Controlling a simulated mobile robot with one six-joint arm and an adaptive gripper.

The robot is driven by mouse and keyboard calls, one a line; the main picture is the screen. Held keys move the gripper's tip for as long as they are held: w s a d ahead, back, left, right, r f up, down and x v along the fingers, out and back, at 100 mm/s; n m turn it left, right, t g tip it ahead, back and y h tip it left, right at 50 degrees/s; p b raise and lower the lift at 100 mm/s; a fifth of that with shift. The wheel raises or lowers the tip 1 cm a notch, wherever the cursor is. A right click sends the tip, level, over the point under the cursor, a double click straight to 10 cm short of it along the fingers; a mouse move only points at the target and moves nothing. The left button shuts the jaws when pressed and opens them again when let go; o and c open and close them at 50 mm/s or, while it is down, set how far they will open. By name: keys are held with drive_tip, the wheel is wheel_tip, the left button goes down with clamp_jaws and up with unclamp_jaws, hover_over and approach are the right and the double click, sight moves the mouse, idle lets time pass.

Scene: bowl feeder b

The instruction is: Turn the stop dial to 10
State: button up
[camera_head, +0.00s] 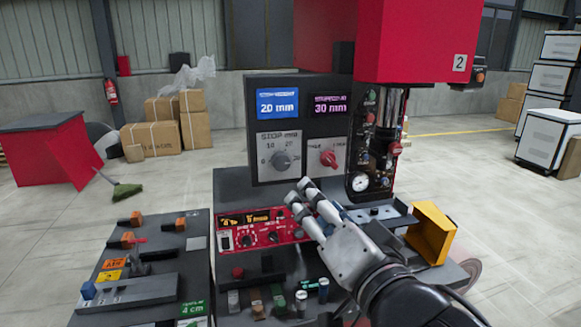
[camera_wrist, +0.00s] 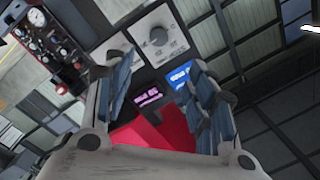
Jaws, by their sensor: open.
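The stop dial (camera_head: 281,160) is a dark grey knob on a light plate marked STOP mm, with a number scale around it. The blue display (camera_head: 277,103) above it reads 20 mm. The knob's exact pointer direction is too small to tell. My gripper (camera_head: 298,191) is open and empty, below and slightly right of the dial, apart from it. In the wrist view the picture is turned over, and the dial (camera_wrist: 158,37) shows beyond the open fingers (camera_wrist: 160,62), near the gap between them.
A red knob (camera_head: 328,158) sits right of the dial, under a purple display (camera_head: 330,105) reading 30 mm. Tubing and a gauge (camera_head: 360,183) stand further right. A red control panel (camera_head: 262,230) lies below, close to my fingers. A yellow bin (camera_head: 432,232) is at right.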

drive_tip(key=p, duration=0.6)
approach(283, 164)
drive_tip(key=shift+p+x, duration=4.1)
drive_tip(key=shift+p, duration=0.55)
drive_tip(key=shift+c, duration=0.2)
drive_tip(key=c, duration=1)
drive_tip(key=shift+b, duration=0.3)
